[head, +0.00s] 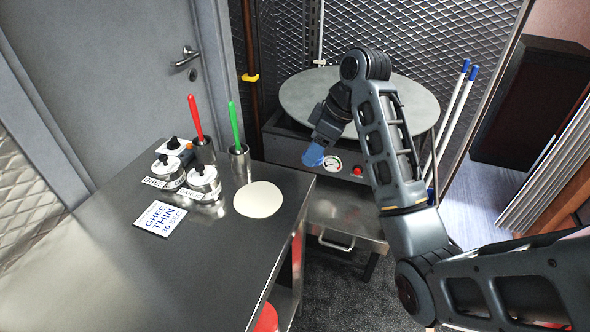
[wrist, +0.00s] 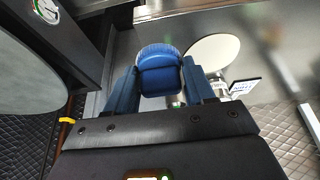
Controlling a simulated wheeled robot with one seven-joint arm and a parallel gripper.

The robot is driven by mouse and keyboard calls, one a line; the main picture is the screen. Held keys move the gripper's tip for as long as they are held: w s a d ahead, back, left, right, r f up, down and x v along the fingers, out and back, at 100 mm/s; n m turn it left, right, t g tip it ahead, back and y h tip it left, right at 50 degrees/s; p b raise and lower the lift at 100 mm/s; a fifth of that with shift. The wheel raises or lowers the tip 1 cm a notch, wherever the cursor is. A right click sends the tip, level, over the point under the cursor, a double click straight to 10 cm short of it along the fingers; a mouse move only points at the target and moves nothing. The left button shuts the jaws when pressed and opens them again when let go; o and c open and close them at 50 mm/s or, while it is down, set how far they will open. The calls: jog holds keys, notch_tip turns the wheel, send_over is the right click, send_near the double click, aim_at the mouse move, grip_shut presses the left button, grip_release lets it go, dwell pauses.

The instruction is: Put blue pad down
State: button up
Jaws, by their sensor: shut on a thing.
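My gripper (wrist: 160,88) is shut on a blue pad (wrist: 158,62), which sits between its two fingers in the wrist view. In the head view the blue pad (head: 313,155) hangs at the end of my arm, in front of the round grey plate's cabinet and near its gauge. The pad is in the air, to the right of the steel table. In the head view the fingers are small and partly hidden by the wrist.
The steel table (head: 110,262) holds a pale flat disc (head: 258,199), lidded pots (head: 203,180), cups with a red handle (head: 195,118) and a green handle (head: 234,125), and a sign (head: 160,219). A large round plate (head: 300,98) tops the cabinet. The table's front left is clear.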

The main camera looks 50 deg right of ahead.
jog(key=w+f, duration=0.1)
jog(key=w+a+f, duration=0.1)
jog(key=w, duration=0.1)
jog(key=w+a+f, duration=0.1)
jog(key=shift+w+p, duration=0.2)
jog(key=shift+p, duration=0.1)
jog(key=shift+f+p, duration=0.35)
jog(key=shift+f, duration=1.65)
jog(key=o, duration=1.2)
jog(key=shift+f, duration=0.1)
